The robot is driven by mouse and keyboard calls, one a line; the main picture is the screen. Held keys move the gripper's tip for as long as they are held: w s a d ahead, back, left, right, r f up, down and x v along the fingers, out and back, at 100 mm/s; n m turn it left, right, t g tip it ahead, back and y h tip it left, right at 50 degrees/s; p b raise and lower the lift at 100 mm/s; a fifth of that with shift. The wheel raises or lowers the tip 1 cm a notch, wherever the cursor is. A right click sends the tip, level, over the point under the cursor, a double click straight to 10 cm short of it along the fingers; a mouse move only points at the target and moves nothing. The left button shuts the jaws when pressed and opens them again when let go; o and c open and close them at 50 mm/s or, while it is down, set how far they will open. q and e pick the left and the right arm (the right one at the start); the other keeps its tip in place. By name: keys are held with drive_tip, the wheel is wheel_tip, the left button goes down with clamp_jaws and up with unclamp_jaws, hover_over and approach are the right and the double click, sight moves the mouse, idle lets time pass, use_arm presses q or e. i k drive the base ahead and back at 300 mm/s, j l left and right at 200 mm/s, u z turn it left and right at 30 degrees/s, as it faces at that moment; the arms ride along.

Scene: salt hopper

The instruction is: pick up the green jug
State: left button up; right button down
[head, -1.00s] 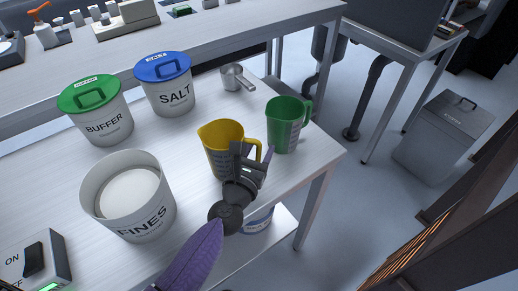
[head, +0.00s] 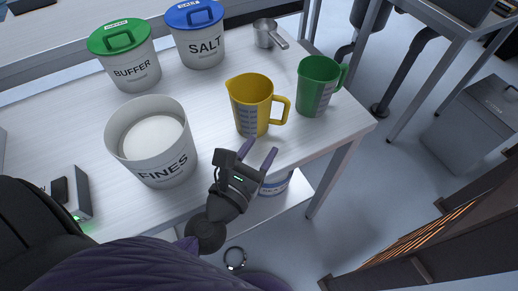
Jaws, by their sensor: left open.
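The green jug (head: 318,88) stands upright near the right end of the white table, its handle on its right side. The yellow jug (head: 251,106) stands to its left, with its handle pointing toward the green jug. My left gripper (head: 259,155) is open and empty, in front of and below the yellow jug in the picture, near the table's front edge. It is apart from the green jug. My right gripper is not in view.
The FINES tub (head: 174,166), open with white contents, stands left of my gripper. The lidded BUFFER (head: 135,74) and SALT (head: 201,45) tubs and a metal scoop (head: 265,34) stand behind. A labelled container (head: 275,185) sits on the lower shelf.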

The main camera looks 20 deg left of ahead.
sight(319, 76)
drive_tip(key=l+z, duration=0.2)
drive_tip(key=k+l+z, duration=0.2)
drive_tip(key=l, duration=0.15)
drive_tip(key=i+z, duration=0.35)
drive_tip(key=i+l, duration=0.05)
drive_tip(key=i, duration=0.05)
